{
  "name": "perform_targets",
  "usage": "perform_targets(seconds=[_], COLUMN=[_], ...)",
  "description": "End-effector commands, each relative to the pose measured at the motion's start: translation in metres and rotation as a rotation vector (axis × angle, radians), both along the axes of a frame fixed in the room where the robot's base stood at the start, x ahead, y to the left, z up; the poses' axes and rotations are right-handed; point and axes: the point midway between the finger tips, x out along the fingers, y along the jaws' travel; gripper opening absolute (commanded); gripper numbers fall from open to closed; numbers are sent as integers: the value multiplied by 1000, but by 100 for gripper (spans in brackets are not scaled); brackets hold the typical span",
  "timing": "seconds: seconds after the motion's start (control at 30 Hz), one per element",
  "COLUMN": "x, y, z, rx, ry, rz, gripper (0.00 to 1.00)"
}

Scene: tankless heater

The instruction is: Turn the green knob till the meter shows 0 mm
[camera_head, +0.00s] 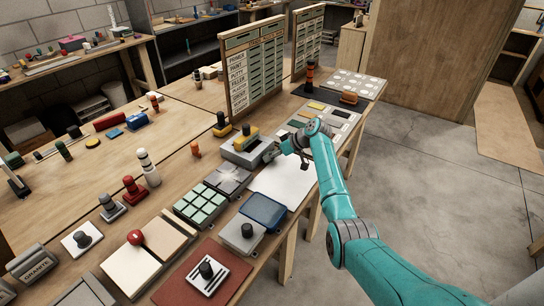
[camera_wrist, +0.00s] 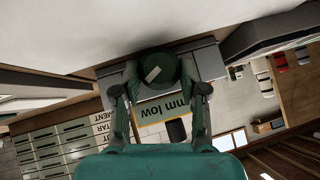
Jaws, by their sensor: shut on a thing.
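The green knob (camera_wrist: 157,72) is dark and round with a pale mark on its face, in the upper middle of the wrist view. My gripper (camera_wrist: 158,68) has one finger on each side of the knob and is shut on it. The knob cannot be made out there.
The workbench holds several items near the device: a grey tile (camera_head: 228,179), a blue tray (camera_head: 263,211) and a white sheet (camera_head: 284,186). A label board (camera_head: 254,66) stands behind. Open concrete floor (camera_head: 430,185) lies to the right of the bench.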

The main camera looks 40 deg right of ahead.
Motion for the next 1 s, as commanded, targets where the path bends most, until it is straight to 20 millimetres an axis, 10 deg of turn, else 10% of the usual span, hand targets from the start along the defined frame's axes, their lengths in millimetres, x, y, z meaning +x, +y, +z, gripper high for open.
perform_targets(seconds=[0.37,0.4,0.5,1.0], x=[0,0,0,-11], y=[0,0,0,-9], z=[0,0,0,13], rx=[5,5,5,3], ry=[2,2,2,-1], rz=[0,0,-1,-1], gripper=[7,47,67,67])
